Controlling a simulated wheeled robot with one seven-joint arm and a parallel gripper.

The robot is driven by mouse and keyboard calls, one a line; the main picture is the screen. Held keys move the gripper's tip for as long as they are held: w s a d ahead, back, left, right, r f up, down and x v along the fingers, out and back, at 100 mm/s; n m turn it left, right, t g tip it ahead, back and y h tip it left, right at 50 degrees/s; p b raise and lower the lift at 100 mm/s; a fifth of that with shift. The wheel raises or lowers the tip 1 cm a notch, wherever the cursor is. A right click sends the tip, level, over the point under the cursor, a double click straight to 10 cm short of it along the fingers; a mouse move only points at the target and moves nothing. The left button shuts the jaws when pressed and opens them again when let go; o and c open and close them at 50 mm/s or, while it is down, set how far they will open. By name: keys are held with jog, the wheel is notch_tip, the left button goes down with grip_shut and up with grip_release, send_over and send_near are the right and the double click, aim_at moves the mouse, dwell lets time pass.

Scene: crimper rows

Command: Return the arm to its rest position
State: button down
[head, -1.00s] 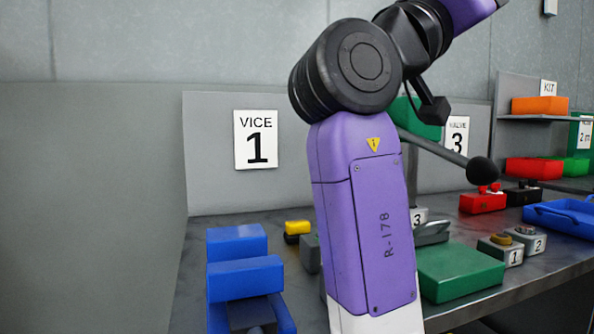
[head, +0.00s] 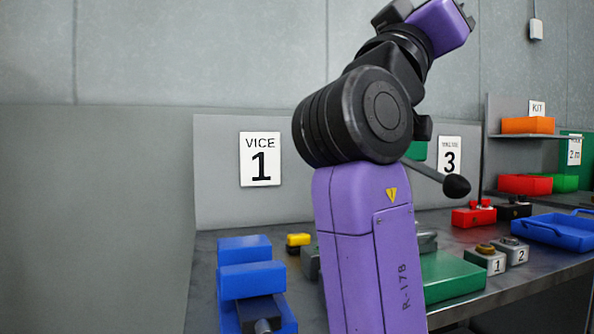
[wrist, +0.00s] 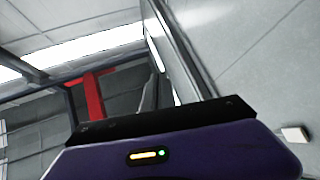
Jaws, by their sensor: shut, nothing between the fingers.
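My arm rises through the middle of the head view: a purple link marked R-178, a black round joint, and a purple link that runs up towards the top edge. My gripper's fingers do not show in the head view. The wrist view has a purple housing of mine with a black edge and small yellow and green lights along the bottom. I cannot make out any fingers there, and no held thing shows. Beyond the housing are a grey wall and bright ceiling lights.
A workbench (head: 520,275) spans the lower right. It bears a blue vice (head: 250,278) at left, a green block (head: 455,278), numbered boxes (head: 487,262) and a blue tray (head: 553,230). A black-knobbed lever (head: 457,186) sticks out beside my arm. A red post (wrist: 95,97) shows in the wrist view.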

jog(key=w+a+f+n+t+y, duration=0.2)
jog(key=a+f+n+t+y, duration=0.15)
jog(key=f+y, duration=0.35)
jog(key=w+a+f+n+t+y, duration=0.2)
jog(key=f+n+y, duration=0.2)
jog(key=f, duration=0.5)
jog(key=w+a+f+n+t+y, duration=0.2)
jog(key=f+n+t+y, duration=0.15)
jog(key=f+y, duration=0.3)
jog(key=s+f+n+g+y, duration=0.1)
jog(key=s+f+g+y, duration=0.3)
jog(key=f, duration=0.9)
jog(key=s+f+n+t+y, duration=0.15)
jog(key=s+f, duration=0.45)
jog(key=f, duration=0.7)
jog(key=s+d+f+m+g+h, duration=0.1)
jog(key=s+d+f+m+g, duration=0.15)
jog(key=s+f, duration=0.65)
jog(key=s+d+f+m+g+h, duration=0.15)
jog(key=s+d+f+g, duration=0.35)
jog(key=s, duration=0.9)
jog(key=s+d+f+m+g+h, duration=0.1)
jog(key=s+d+f+m, duration=0.15)
jog(key=s+f, duration=0.7)
notch_tip(320, 180, up, 23)
jog(key=s+p, duration=0.2)
jog(key=p, duration=2)
jog(key=shift+s+a+r+g, duration=0.15)
jog(key=shift+s+r+g, duration=0.05)
jog(key=shift+g, duration=0.1)
